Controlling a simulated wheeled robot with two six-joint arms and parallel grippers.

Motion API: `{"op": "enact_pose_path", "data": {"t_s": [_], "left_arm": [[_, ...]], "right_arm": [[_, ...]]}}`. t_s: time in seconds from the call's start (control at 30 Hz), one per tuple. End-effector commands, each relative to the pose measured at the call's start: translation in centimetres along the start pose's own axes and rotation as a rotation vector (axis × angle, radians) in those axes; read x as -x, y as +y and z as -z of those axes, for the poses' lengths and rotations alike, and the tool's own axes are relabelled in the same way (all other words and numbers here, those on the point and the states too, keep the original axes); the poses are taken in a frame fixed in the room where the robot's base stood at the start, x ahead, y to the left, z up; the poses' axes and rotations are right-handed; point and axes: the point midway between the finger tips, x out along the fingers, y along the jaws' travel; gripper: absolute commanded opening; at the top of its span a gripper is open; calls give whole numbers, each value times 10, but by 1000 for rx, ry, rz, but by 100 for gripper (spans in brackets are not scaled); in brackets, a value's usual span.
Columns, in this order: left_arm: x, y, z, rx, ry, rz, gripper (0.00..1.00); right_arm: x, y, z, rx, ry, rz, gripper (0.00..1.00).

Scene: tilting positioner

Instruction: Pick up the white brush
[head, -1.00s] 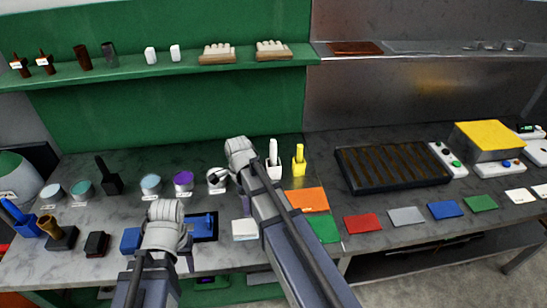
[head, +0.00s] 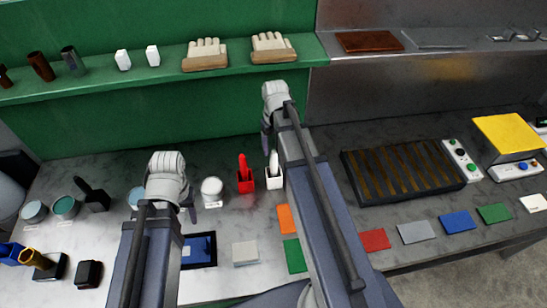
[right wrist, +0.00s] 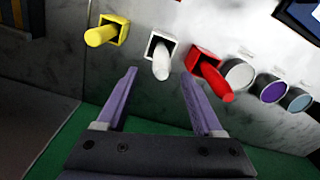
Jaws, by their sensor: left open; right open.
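The white brush (head: 274,160) stands handle up in a white holder (head: 275,181) on the grey bench. It also shows in the right wrist view (right wrist: 161,66), with its holder (right wrist: 155,41). My right gripper (head: 266,142) is open, right above and beside the white brush. In the right wrist view its fingertips (right wrist: 160,76) spread to either side of the white handle's end, with nothing gripped. Whether they touch it cannot be told. My left gripper (head: 190,212) is open and empty over the bench, farther left.
A red brush in a red holder (head: 246,184) stands close to the left of the white one. A yellow brush (right wrist: 104,35) stands on the other side, hidden in the head view. A white round container (head: 211,187) and a black slatted tray (head: 402,172) flank this area.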

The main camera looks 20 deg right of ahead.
Motion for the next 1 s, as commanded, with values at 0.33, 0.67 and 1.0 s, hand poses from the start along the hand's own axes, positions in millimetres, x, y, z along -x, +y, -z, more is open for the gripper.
{"op": "enact_pose_path", "data": {"t_s": [0.33,0.67,1.0], "left_arm": [[-6,0,0,0,0,0,50],[-26,2,1,-6,0,1,50],[-45,4,2,-9,0,2,50]], "right_arm": [[-6,2,0,45,0,0,68],[-26,2,0,44,0,0,68],[-46,-1,-1,44,0,0,68]]}}
